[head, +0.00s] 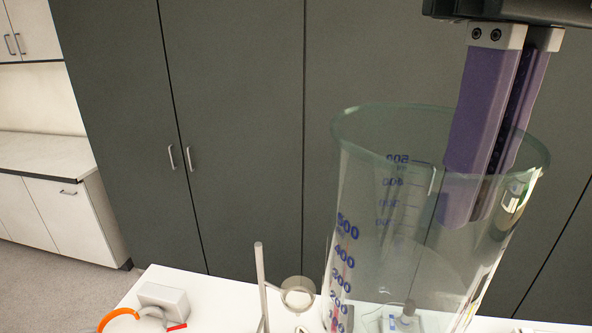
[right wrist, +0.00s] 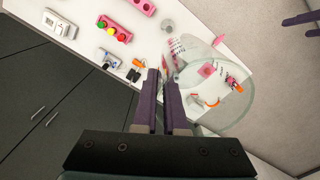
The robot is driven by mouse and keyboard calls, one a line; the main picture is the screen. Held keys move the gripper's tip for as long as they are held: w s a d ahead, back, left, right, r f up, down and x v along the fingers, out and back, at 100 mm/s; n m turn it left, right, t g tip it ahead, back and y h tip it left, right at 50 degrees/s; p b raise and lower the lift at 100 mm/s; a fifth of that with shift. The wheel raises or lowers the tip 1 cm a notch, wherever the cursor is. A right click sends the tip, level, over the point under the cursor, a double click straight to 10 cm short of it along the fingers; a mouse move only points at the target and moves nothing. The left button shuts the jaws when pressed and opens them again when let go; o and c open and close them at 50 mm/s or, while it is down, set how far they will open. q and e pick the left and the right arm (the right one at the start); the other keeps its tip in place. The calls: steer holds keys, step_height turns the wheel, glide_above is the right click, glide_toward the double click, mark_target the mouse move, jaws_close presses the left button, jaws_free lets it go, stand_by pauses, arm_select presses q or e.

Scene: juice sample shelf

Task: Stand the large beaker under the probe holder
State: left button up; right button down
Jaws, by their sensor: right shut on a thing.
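The large beaker (head: 365,230) is clear glass with blue volume marks and fills the right of the head view. Its base runs to the picture's bottom edge, so I cannot tell how high it is held. My right gripper (head: 478,207), with purple fingers, is shut on the beaker's wall at the right of the rim. The beaker (right wrist: 247,108) also shows in the right wrist view. A slanted metal rod (head: 262,285) stands left of the beaker; I cannot tell whether it is the probe holder. My left gripper (right wrist: 300,24) shows partly at the wrist view's upper right, fingers apart and empty.
A small glass vessel (head: 298,292) stands between rod and beaker. A grey-white box (head: 163,300) and an orange loop (head: 118,316) lie at the table's left. The wrist view shows a pink rack (right wrist: 115,28) with coloured pieces and a white device (right wrist: 60,24). Dark cabinets (head: 240,90) stand behind.

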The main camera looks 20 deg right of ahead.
steer(key=w+d+f+m+b, duration=0.2)
steer(key=w+d+f+b, duration=0.1)
steer(key=f+b, duration=1.15)
steer(key=w+d+f+m+b, duration=0.2)
steer(key=w+d+f+b, duration=0.1)
steer(key=f+b, duration=1.1)
steer(key=w+d+f+m+b, duration=0.2)
steer(key=d+f+b, duration=0.1)
steer(key=f+b, duration=1.15)
steer(key=shift+w+d+f+b, duration=0.1)
steer(key=shift+f+b, duration=1.2)
steer(key=shift+f, duration=3.3)
steer(key=shift+w+d+f+b, duration=0.1)
steer(key=shift+f+b, duration=1.15)
steer(key=shift+f, duration=3.3)
steer(key=shift+f, duration=0.15)
steer(key=c, duration=1)
jaws_free()
